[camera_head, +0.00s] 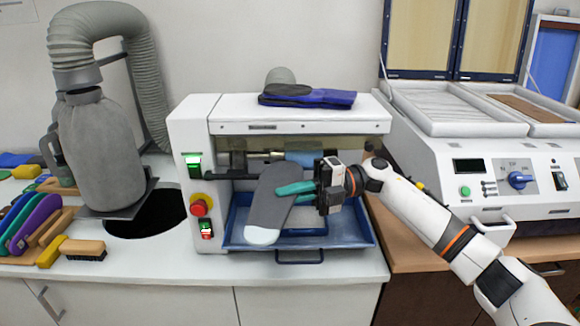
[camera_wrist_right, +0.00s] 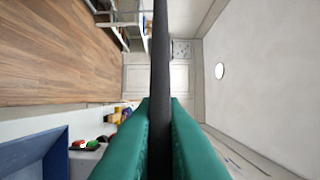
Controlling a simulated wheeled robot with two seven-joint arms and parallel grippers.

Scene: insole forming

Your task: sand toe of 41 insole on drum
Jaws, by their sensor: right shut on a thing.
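A grey insole (camera_head: 268,200) with a white end at the lower left is held in front of the sanding machine (camera_head: 290,115). My right gripper (camera_head: 296,189) is shut on its right edge with teal fingers. In the right wrist view the insole (camera_wrist_right: 160,60) shows edge-on as a dark strip between the teal fingers of the gripper (camera_wrist_right: 160,120). The drum (camera_head: 305,158) shows in the machine's opening, partly hidden by the insole and the gripper. I cannot tell whether the insole touches the drum. My left gripper is not in view.
A blue tray (camera_head: 350,235) lies under the opening. The red stop button (camera_head: 200,208) is on the machine's left front. Insoles (camera_head: 305,96) lie on its top. A grey hose and bag (camera_head: 98,145) stand left. A white forming press (camera_head: 500,165) stands right. A brush (camera_head: 82,249) lies front left.

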